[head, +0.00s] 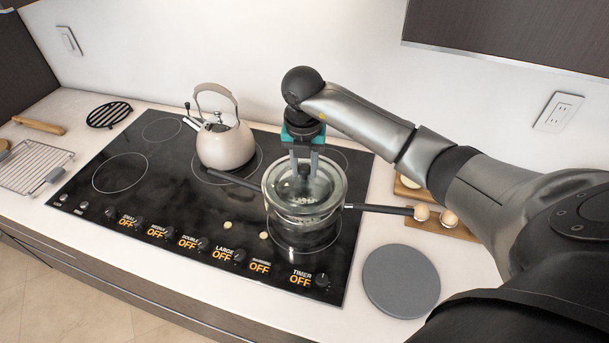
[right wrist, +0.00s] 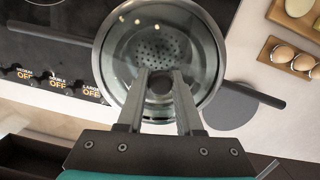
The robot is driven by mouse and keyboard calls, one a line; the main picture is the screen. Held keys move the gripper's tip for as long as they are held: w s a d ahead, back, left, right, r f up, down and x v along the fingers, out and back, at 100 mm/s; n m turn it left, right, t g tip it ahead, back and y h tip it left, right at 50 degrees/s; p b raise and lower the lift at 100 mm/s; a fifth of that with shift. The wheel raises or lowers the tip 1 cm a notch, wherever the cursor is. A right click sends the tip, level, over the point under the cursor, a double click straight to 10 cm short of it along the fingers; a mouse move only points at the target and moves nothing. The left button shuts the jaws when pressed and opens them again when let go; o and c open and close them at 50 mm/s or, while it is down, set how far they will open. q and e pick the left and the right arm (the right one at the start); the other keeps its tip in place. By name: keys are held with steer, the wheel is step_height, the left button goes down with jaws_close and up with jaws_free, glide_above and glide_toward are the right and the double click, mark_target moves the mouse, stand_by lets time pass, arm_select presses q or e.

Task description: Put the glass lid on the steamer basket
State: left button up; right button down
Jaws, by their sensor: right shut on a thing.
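My right gripper (head: 303,172) points down over the pot on the cooktop. It is shut on the dark knob of the clear glass lid (head: 329,184); the knob also shows between the fingers in the right wrist view (right wrist: 160,85). The lid lies over the round steamer basket (head: 304,211), roughly centred on it. The basket's perforated bottom shows through the glass in the right wrist view (right wrist: 160,54). I cannot tell whether the lid's rim touches the basket or hovers just above it. My left gripper is not in view.
The pot's dark handles stick out left (head: 234,180) and right (head: 378,208). A kettle (head: 226,148) stands left of it on the black cooktop (head: 150,200). A grey round mat (head: 401,281) and a wooden board with eggs (head: 449,218) lie at right. A wire rack (head: 35,165) lies far left.

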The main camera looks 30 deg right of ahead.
mark_target(304, 177)
step_height(304, 177, down, 3)
stand_by(0.3)
steer(key=shift+f+b, duration=0.45)
steer(key=shift+f, duration=0.15)
steer(key=c, duration=0.6)
jaws_free()
steer(key=shift+o, duration=0.2)
steer(key=shift+r+p, duration=0.45)
step_height(304, 177, up, 12)
steer(key=s+a, duration=0.1)
steer(key=shift+r, duration=0.15)
